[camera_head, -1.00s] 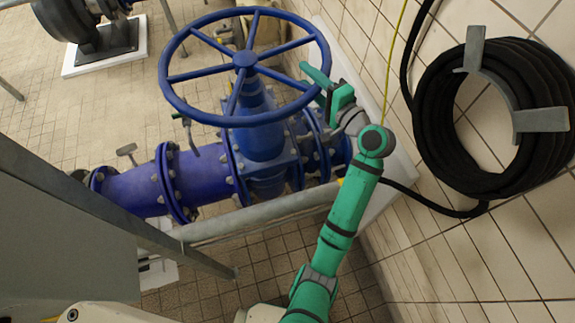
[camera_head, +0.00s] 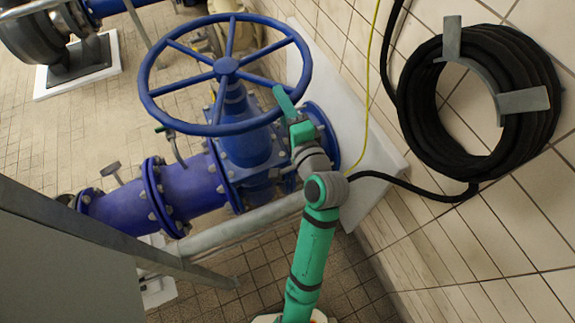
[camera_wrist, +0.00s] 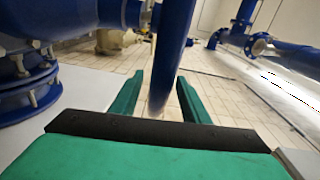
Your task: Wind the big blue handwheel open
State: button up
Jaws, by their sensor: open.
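The big blue handwheel (camera_head: 226,66) sits level on top of the blue valve body (camera_head: 250,135); it is a spoked ring around a central hub. My gripper (camera_head: 284,103) is at the near right part of its rim in the head view. In the wrist view my green fingers (camera_wrist: 160,97) stand apart, with a thick blue bar, which looks like the wheel's rim (camera_wrist: 176,45), passing between them. The fingers are open around it; I cannot tell whether either touches it.
A coiled black hose (camera_head: 480,105) hangs on the tiled wall at the right, and a yellow cable (camera_head: 367,110) runs down beside it. A grey pipe rail (camera_head: 245,228) crosses in front of the valve. A grey cabinet (camera_head: 60,260) fills the lower left.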

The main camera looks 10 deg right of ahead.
jog(key=v, duration=0.8)
jog(key=s+f+h, duration=0.3)
jog(key=s+f, duration=0.2)
jog(key=f, duration=0.5)
jog(key=shift+a+n+g, duration=0.3)
jog(key=shift+a+n, duration=0.1)
